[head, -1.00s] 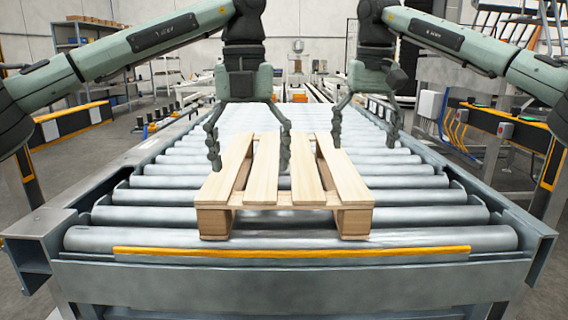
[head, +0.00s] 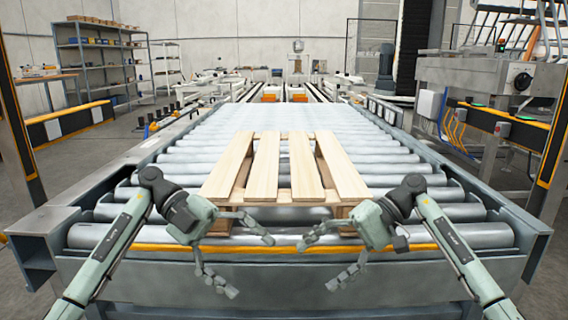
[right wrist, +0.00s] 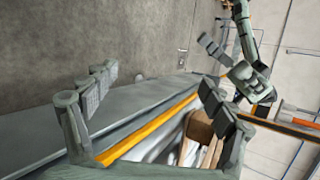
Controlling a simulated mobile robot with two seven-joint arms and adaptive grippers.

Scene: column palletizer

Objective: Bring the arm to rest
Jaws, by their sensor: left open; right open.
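My left gripper (head: 250,263) is open and empty at the near end of the conveyor, in front of the pallet's left side in the head view. My right gripper (head: 318,263) is open and empty, in front of the pallet's right side. Its two fingers (right wrist: 155,100) show spread apart in the right wrist view, with nothing between them. The left gripper also shows in that view (right wrist: 225,60). A wooden pallet (head: 262,170) lies flat on the rollers, apart from both palms; the arms partly hide its near face.
The roller conveyor (head: 290,120) runs away from me, clear behind the pallet. A yellow strip (head: 285,249) marks its near edge, close to both grippers. Shelves (head: 95,60) stand at the back left. A machine (head: 480,85) stands at the right. Posts (head: 20,120) rise at the sides.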

